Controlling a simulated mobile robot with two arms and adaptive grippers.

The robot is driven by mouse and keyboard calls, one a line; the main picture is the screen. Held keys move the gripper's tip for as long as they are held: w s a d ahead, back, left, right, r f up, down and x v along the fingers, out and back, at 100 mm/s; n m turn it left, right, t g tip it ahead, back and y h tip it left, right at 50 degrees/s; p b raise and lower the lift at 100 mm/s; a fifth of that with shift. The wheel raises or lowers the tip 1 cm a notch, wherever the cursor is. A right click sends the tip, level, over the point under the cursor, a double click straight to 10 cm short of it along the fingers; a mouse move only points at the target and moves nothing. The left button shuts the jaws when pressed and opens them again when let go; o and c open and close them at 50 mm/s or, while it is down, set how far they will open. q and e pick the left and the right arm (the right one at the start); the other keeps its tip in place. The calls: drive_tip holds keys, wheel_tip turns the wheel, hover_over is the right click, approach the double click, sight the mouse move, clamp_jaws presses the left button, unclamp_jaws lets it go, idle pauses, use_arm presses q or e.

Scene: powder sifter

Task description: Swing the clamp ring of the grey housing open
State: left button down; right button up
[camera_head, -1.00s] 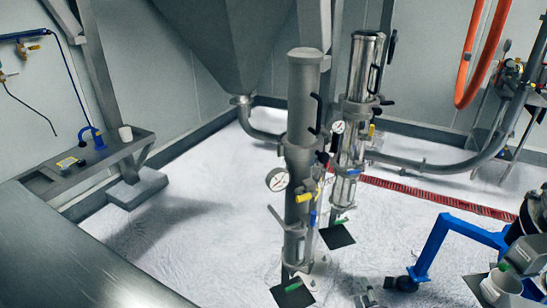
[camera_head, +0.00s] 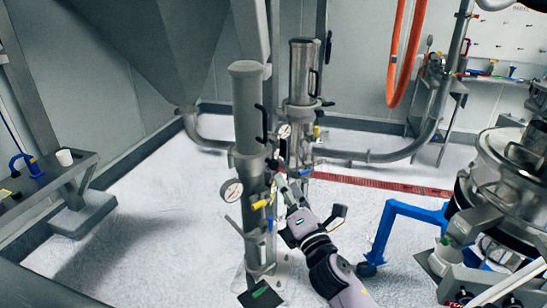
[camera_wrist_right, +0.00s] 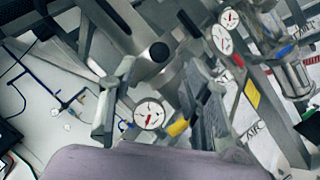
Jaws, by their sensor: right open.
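The grey housing (camera_head: 247,105) is a matte upright cylinder left of the middle in the head view, with a black handle on its side. Its clamp ring (camera_head: 247,156) shows as a band at the joint below the handle; I cannot make out its latch. My right gripper (camera_head: 288,186) is just right of the column, a little below the ring. In the right wrist view, its two fingers (camera_wrist_right: 157,103) are wide apart, with a round gauge (camera_wrist_right: 150,114) and a black knob (camera_wrist_right: 160,52) showing between and beyond them. The gripper holds nothing visible. My left gripper is in no view.
A polished housing (camera_head: 302,75) stands close behind, to the right. A gauge (camera_head: 231,190) and a yellow handle (camera_head: 261,204) stick out below the ring. A blue frame (camera_head: 405,212) and a steel sifter (camera_head: 505,170) stand at right. The floor left of the column is clear.

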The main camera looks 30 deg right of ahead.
sight(276, 164)
drive_tip(key=p+x, duration=0.2)
drive_tip(key=x, duration=0.7)
drive_tip(key=shift+c, duration=0.5)
drive_tip(key=shift+s+r, duration=0.1)
clamp_jaws()
